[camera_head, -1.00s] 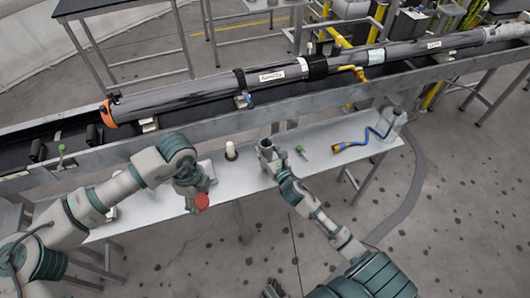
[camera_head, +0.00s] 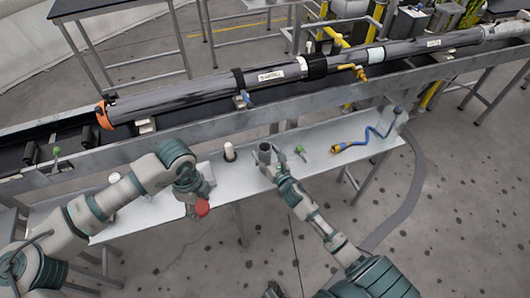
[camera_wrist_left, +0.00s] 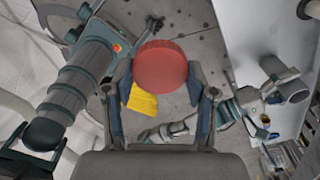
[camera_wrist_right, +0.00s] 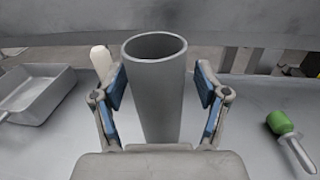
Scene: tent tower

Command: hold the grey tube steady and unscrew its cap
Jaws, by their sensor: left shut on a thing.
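The grey tube (camera_head: 264,155) stands upright on the white bench, its open top uncovered. In the right wrist view the tube (camera_wrist_right: 157,90) stands between the fingers of my right gripper (camera_wrist_right: 160,98). The fingers are apart, with gaps seen on both sides of the tube. My left gripper (camera_head: 200,198) is shut on the red cap (camera_head: 202,208), out past the front edge of the bench and left of the tube. The cap (camera_wrist_left: 160,65) shows as a red disc between the left fingertips in the left wrist view.
A white-topped object (camera_head: 229,150) stands left of the tube. A grey tray (camera_wrist_right: 38,95) lies left of the tube. A rail with a long dark pipe (camera_head: 190,92) runs behind the bench.

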